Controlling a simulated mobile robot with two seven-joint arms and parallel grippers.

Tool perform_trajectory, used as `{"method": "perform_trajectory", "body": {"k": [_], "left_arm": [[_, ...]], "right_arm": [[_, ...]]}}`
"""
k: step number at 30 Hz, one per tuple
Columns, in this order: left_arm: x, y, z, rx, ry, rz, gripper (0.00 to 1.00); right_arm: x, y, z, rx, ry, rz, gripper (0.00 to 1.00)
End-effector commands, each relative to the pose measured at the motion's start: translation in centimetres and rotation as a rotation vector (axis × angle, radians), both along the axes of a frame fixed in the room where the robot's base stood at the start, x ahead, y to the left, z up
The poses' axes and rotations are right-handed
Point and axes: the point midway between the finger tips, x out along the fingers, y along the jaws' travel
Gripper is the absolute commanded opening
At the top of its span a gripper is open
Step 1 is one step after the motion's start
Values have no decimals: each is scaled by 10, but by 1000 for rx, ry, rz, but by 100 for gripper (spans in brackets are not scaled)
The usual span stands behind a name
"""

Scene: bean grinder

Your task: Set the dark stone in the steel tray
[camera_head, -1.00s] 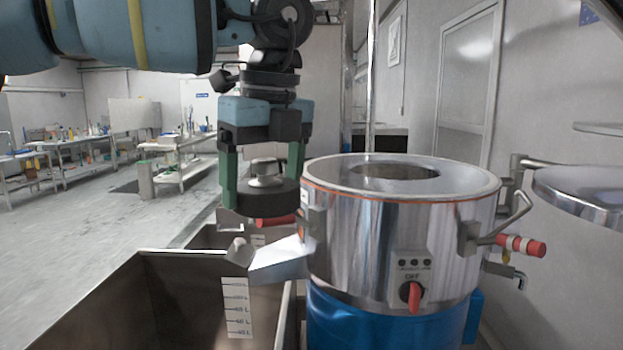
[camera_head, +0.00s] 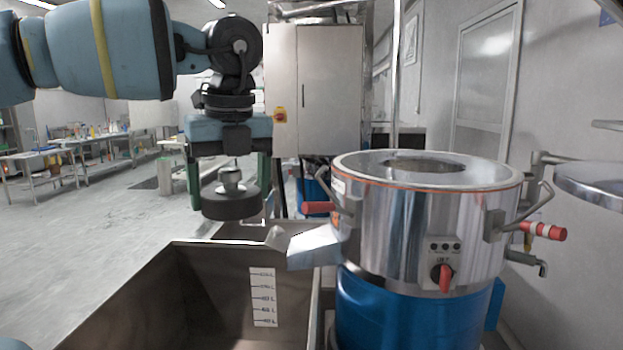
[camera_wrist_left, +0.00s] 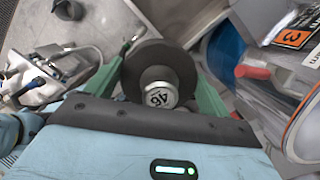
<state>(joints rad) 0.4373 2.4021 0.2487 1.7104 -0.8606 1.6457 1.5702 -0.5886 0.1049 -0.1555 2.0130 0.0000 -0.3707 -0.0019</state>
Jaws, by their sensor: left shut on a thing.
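The dark stone (camera_head: 231,205) is a thick round disc with a metal knob on top. My left gripper (camera_head: 229,193) is shut on it, its two green fingers at opposite sides, and holds it level in the air. In the left wrist view the stone (camera_wrist_left: 128,70) sits between the fingers, and its knob is marked 46. A deep, open steel tub (camera_head: 215,275) with a litre scale lies below and in front of it; I cannot tell if this is the steel tray. My right gripper is not in view.
A steel grinder drum (camera_head: 400,230) on a blue base (camera_head: 405,312) stands right of the stone, with red-tipped handles and a spout (camera_head: 312,247) over the tub's edge. A tall cabinet (camera_head: 315,90) stands behind. Open floor (camera_head: 95,225) lies to the left.

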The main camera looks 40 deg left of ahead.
Motion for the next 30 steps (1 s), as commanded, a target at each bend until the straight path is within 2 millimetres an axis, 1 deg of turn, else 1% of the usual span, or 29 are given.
{"method": "perform_trajectory", "body": {"k": [1,2,3,5,6,9,13,17,18,20,21,24,26,29,30], "left_arm": [[-6,15,-8,-7,-6,-42,40],[-10,24,-14,-8,-7,-73,40],[-14,37,-25,-9,-6,-124,40],[-21,54,-44,-11,-8,-211,40],[-25,63,-58,-12,-8,-277,40],[-31,79,-95,-10,-11,-446,40],[-33,84,-136,-7,-10,-646,40],[-32,79,-174,-6,-7,-850,40],[-31,75,-187,-6,-4,-919,40],[-28,68,-205,-8,-4,-1032,40],[-25,60,-219,-11,-6,-1117,40],[-18,41,-243,-9,-13,-1308,40],[-13,29,-255,-7,-15,-1412,40],[-5,5,-275,-6,-16,-1601,40],[-2,-5,-282,-6,-16,-1683,40]], "right_arm": [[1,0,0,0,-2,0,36],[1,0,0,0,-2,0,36],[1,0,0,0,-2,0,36],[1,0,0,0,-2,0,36],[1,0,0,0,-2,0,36],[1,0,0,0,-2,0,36],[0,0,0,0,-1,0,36],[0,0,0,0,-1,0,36],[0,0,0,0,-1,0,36],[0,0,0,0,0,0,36],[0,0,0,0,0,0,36],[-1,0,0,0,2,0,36],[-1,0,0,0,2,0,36],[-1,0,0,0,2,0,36],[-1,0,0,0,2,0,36]]}}
